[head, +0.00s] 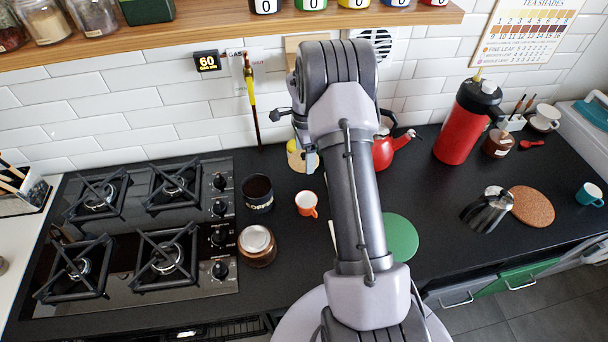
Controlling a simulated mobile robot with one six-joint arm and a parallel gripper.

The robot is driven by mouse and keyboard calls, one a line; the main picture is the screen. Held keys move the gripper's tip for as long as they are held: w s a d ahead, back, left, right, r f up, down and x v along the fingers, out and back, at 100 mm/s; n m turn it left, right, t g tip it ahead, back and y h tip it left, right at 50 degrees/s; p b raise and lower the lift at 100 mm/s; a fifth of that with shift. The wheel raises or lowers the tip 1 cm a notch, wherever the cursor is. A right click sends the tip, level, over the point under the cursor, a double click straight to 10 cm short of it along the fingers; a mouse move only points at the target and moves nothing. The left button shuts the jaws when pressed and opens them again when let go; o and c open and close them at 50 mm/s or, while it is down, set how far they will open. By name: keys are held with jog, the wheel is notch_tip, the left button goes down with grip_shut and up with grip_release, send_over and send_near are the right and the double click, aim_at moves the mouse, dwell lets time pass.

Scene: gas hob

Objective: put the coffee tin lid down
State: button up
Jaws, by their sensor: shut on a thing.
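The coffee tin (258,195) is a dark, open tin standing on the black counter just right of the hob, with no lid on it. My gripper (308,160) is above the counter, to the right of the tin and in front of the tiled wall, partly hidden by my arm. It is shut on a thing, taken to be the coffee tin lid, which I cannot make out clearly. A yellowish container (296,154) shows just behind the gripper.
A small orange cup (306,204) and a brown jar with a pale top (257,245) stand near the tin. The gas hob (140,230) is on the left. A red kettle (385,150) and a green round mat (400,238) are right of my arm. The counter's right part has bare room.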

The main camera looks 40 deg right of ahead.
aim_at(304, 154)
notch_tip(304, 154, down, 8)
jog(key=shift+f+b, duration=0.2)
jog(key=shift+b, duration=0.95)
jog(key=o, duration=1.1)
notch_tip(304, 154, up, 12)
jog(key=p, duration=0.4)
jog(key=shift+r, duration=0.2)
jog(key=shift+f, duration=0.1)
